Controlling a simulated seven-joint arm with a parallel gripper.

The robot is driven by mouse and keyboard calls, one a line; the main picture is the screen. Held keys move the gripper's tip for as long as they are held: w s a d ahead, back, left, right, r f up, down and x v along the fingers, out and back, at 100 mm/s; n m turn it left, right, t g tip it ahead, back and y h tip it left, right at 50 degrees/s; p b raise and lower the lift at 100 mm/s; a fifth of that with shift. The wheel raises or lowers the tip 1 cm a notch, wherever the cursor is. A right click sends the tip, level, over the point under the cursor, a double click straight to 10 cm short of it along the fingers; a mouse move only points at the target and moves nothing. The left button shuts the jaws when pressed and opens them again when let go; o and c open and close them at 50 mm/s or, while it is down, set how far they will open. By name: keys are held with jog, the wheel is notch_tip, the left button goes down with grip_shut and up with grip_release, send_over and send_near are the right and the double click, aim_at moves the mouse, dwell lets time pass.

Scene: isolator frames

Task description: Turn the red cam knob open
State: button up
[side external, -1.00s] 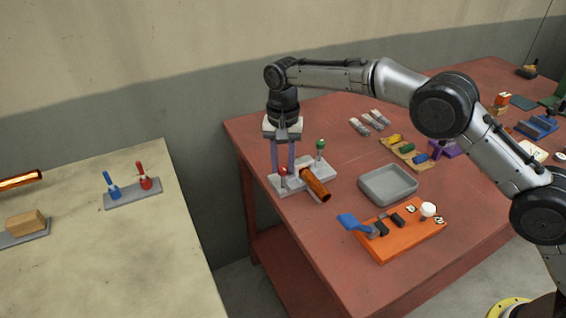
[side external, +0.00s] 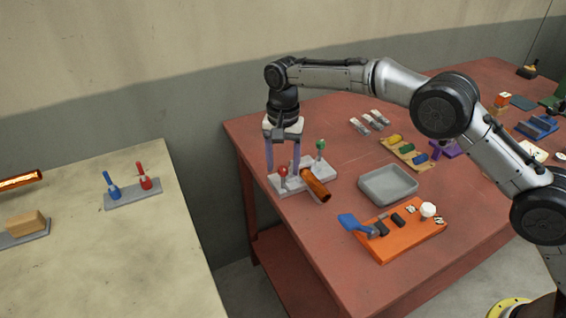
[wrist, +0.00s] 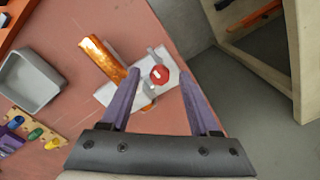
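The red cam knob (side external: 283,171) is a round red top on a short grey stem at the near left of a light grey base plate (side external: 275,184). In the wrist view the red knob (wrist: 160,75) shows between the two finger ends, with a grey lever-like piece beside it. My gripper (side external: 283,168) points down over the plate, its purple fingers spread wide on either side of the knob. My gripper (wrist: 160,72) is open and holds nothing. I cannot tell whether either finger touches the knob.
An orange-brown cylinder (side external: 315,186) lies tilted on the plate, close to the right finger. A green-topped knob (side external: 320,145) stands on its far side. A grey tray (side external: 388,198) and an orange board (side external: 425,234) lie to the right. The table edge is close on the left.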

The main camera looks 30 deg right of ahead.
aim_at(283, 168)
notch_tip(283, 168, up, 14)
jog(key=shift+f, duration=0.2)
dwell(0.6)
jog(key=shift+r, duration=0.1)
dwell(0.3)
